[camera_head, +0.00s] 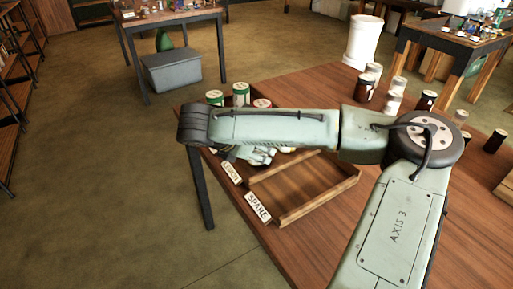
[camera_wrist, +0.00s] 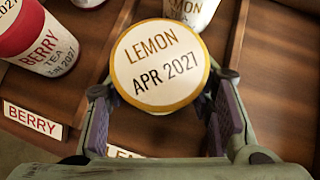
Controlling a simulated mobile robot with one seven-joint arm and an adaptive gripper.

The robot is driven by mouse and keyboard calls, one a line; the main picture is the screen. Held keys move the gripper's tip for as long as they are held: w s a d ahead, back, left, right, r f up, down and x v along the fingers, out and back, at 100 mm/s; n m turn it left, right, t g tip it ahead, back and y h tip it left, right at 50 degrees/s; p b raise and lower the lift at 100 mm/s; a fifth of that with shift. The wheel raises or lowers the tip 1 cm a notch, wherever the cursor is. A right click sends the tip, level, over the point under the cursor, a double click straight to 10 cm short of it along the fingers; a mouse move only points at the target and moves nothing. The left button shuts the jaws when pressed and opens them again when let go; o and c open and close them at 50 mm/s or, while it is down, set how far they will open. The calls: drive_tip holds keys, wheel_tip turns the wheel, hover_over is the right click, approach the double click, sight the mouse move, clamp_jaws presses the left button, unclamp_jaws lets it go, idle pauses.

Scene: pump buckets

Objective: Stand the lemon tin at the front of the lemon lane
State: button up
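The lemon tin (camera_wrist: 160,65), with a round cream lid reading LEMON APR 2027 and a gold rim, sits between the two fingers of my gripper (camera_wrist: 162,108) in the wrist view. Both fingertips meet its sides, and its lid hides its body. A second lemon tin (camera_wrist: 190,12) stands just behind it. The lemon lane's wooden floor (camera_wrist: 165,137) shows in front of the tin; its label (camera_wrist: 122,153) is partly hidden by my gripper. In the head view the LEMON label (camera_head: 231,173) shows, but my arm hides most of the gripper and the tin.
A red-lidded berry tin (camera_wrist: 42,40) stands left, with the BERRY label (camera_wrist: 32,121) before it. The SPARE bay (camera_head: 295,190) beside the lemon lane is empty. Green-lidded tins (camera_head: 241,93) stand beyond my arm. Dark and white jars (camera_head: 364,88) are at the table's back right.

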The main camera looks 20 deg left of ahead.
drive_tip(key=o, duration=0.4)
drive_tip(key=shift+c, duration=0.2)
drive_tip(key=shift+r, duration=0.3)
drive_tip(key=shift+s+a+r, duration=0.15)
drive_tip(key=shift+s, duration=0.1)
drive_tip(key=b+v, duration=0.1)
drive_tip(key=v, duration=1)
drive_tip(key=shift+s+r, duration=0.1)
